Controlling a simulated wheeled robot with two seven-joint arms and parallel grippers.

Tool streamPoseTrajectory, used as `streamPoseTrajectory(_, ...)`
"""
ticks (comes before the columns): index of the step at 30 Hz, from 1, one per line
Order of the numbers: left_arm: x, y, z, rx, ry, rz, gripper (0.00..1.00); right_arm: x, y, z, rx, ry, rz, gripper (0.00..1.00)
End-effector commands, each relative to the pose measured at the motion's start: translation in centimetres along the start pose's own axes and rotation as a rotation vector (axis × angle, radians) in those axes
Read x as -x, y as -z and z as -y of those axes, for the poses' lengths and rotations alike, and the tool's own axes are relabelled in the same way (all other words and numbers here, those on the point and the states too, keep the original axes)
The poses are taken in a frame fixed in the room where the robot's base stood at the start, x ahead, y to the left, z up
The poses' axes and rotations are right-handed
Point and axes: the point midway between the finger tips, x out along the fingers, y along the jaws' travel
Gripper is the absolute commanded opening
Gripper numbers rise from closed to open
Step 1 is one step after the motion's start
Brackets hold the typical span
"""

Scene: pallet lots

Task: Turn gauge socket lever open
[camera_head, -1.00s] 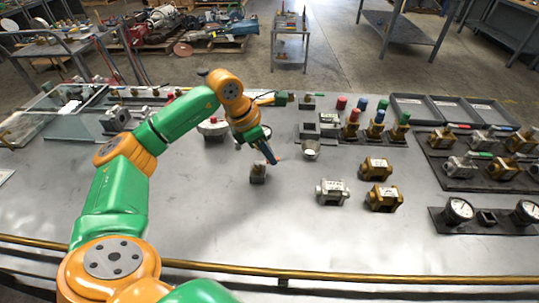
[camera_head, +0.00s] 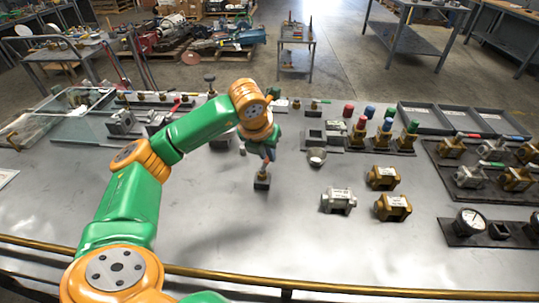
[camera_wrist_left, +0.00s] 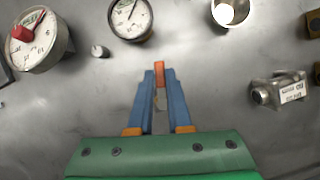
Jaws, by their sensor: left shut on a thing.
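My left gripper (camera_head: 265,157) points down over a small dark block with a brass-coloured stem (camera_head: 262,181), standing alone on the grey bench. I take this block to be the gauge socket. In the left wrist view, the blue fingers of my left gripper (camera_wrist_left: 159,80) are closed on a small orange-red piece (camera_wrist_left: 159,68), which looks like the lever handle. A pale part shows between the fingers below it. The gripper hides most of the lever, so its angle cannot be told. My right gripper is not in view.
In the wrist view, a gauge with a red part (camera_wrist_left: 42,38) and another gauge (camera_wrist_left: 130,14) lie beyond the fingers. A silver valve (camera_head: 338,200) and brass valves (camera_head: 393,207) stand to the right. The bench front is clear.

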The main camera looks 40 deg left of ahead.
Motion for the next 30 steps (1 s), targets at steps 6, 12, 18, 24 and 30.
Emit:
streamPoseTrajectory(6, -0.04, 0.09, -0.37, 0.129, -0.054, -0.002, 0.00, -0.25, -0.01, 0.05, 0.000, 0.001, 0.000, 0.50)
streamPoseTrajectory(12, -0.03, 0.15, -0.60, 0.208, -0.086, -0.003, 0.00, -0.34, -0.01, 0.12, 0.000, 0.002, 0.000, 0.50)
streamPoseTrajectory(18, -0.02, 0.20, -0.76, 0.248, -0.104, -0.004, 0.00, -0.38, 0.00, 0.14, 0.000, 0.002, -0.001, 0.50)
streamPoseTrajectory(24, -0.01, 0.21, -0.81, 0.259, -0.109, -0.005, 0.00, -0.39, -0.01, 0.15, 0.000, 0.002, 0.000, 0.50)
streamPoseTrajectory(30, -0.02, 0.23, -0.80, 0.259, -0.109, -0.005, 0.00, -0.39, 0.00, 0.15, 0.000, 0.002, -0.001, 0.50)
